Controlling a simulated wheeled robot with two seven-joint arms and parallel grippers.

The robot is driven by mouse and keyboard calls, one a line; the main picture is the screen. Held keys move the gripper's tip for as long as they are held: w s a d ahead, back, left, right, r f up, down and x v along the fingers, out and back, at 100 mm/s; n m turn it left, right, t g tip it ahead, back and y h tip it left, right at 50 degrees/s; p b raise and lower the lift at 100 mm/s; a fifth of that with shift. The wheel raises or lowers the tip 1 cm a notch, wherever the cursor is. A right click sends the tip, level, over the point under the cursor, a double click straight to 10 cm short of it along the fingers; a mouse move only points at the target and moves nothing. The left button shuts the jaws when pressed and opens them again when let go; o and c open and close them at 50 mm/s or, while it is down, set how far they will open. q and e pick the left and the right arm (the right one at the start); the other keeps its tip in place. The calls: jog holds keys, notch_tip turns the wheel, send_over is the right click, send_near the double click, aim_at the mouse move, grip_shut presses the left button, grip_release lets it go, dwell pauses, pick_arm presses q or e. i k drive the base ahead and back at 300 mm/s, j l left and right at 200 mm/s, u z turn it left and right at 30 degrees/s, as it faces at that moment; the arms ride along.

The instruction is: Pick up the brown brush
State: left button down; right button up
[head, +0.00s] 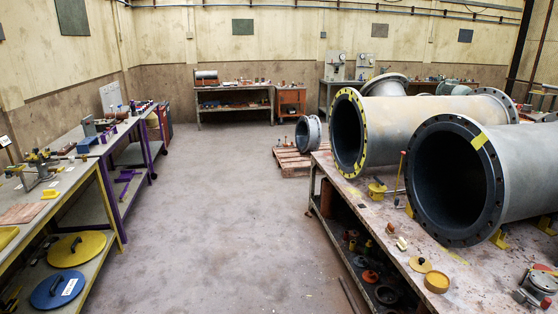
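I cannot make out a brown brush with certainty at this size. Several small tools and parts lie on the left workbench (72,180), too small to tell apart. On the right table (470,285), in front of the large pipes, are a small pale item (402,243), a flat tan disc (420,264) and a yellow-orange round tub (437,282). Neither of my grippers is in the head view.
Two large grey flanged pipes (405,122) (519,165) lie on the right table. A wooden pallet (291,162) with a flanged ring (308,133) stands beyond it. Further benches (236,103) line the back wall. The concrete floor (215,215) between the benches is clear.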

aim_at(389, 229)
jog(key=i+j, duration=0.15)
jog(key=i, duration=0.75)
jog(key=i+j+u, duration=0.1)
jog(key=i, duration=0.85)
